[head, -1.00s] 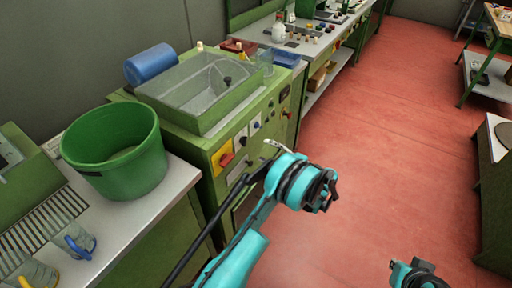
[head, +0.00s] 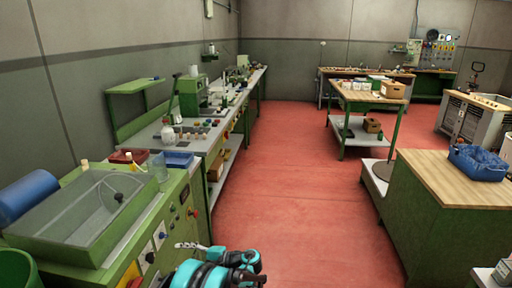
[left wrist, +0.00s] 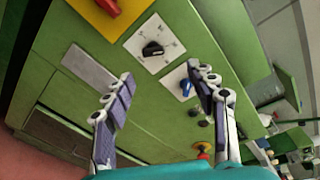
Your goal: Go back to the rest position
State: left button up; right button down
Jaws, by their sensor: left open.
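My left gripper (head: 185,246) is at the bottom of the head view, in front of the green machine cabinet (head: 180,215). In the left wrist view its two fingers (left wrist: 163,92) are spread apart with nothing between them. Behind them is the green cabinet front with a black knob (left wrist: 152,49), a blue knob (left wrist: 186,87) and a red switch (left wrist: 107,7). The fingers look apart from the panel, but the exact gap cannot be told. My right gripper is not in view.
A long bench (head: 150,132) runs along the wall. At right stands a wood-topped cabinet (head: 440,172) with a blue crate (head: 477,163). The red floor (head: 290,190) between is clear.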

pick_arm(q)
jog(key=s+r+n+t+h, duration=0.1)
jog(key=s+r+t+h, duration=0.1)
jog(key=s+r+h, duration=0.65)
jog(key=s+d+n+t+h, duration=0.1)
jog(key=s+d+n+h, duration=0.2)
jog(key=s, duration=0.7)
jog(key=s+d+n+t+h, duration=0.2)
jog(key=s+d+n+h, duration=0.1)
jog(key=s+d+h, duration=0.2)
jog(key=s+d, duration=0.2)
jog(key=s, duration=0.2)
jog(key=shift+s+d, duration=0.3)
jog(key=shift+s, duration=0.05)
jog(key=shift+f, duration=0.15)
